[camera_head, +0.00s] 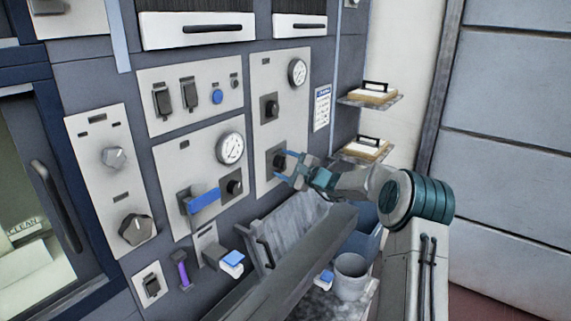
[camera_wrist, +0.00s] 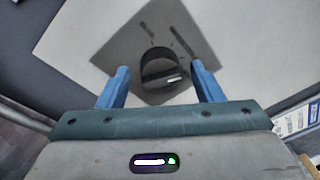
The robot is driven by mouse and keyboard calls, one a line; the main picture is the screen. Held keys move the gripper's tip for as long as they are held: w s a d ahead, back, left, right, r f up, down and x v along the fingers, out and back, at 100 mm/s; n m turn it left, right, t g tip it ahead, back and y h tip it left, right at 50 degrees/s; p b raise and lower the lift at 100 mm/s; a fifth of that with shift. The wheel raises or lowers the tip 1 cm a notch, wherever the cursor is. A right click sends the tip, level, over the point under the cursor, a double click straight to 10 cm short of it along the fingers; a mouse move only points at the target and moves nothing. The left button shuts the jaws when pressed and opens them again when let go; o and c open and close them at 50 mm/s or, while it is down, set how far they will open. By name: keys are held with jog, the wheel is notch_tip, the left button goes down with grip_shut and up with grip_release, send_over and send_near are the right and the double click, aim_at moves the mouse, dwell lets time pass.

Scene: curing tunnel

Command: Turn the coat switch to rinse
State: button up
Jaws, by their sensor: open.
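A black rotary knob (camera_wrist: 160,70) on a dark square plate (camera_wrist: 185,35) sits between and beyond my fingertips in the wrist view. A pale mark shows on the knob's lower right part. Its label is too small to read, so I cannot tell whether it is the coat switch. In the head view the knob (camera_head: 279,161) is on the lower part of a pale panel, partly behind my gripper (camera_head: 291,167). My gripper (camera_wrist: 160,85) is open, with one blue finger on each side of the knob. I cannot tell whether either finger touches it.
Above this knob are another dark knob (camera_head: 269,107) and a round gauge (camera_head: 298,72). A second gauge (camera_head: 230,148) and a blue handle (camera_head: 204,201) are to the left. Shelves with trays (camera_head: 372,93) stand at the right. A sloped metal chute (camera_head: 285,228) and bucket (camera_head: 351,277) are below.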

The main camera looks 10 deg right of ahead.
jog(key=shift+c, duration=0.3)
jog(key=c, duration=0.9)
jog(key=m+p, duration=0.1)
jog(key=m, duration=0.4)
jog(key=shift+g, duration=0.3)
jog(key=shift+m+g+p, duration=0.3)
jog(key=shift+m+p, duration=0.9)
jog(key=shift+m, duration=0.4)
jog(key=shift+o, duration=0.2)
jog(key=shift+m, duration=0.3)
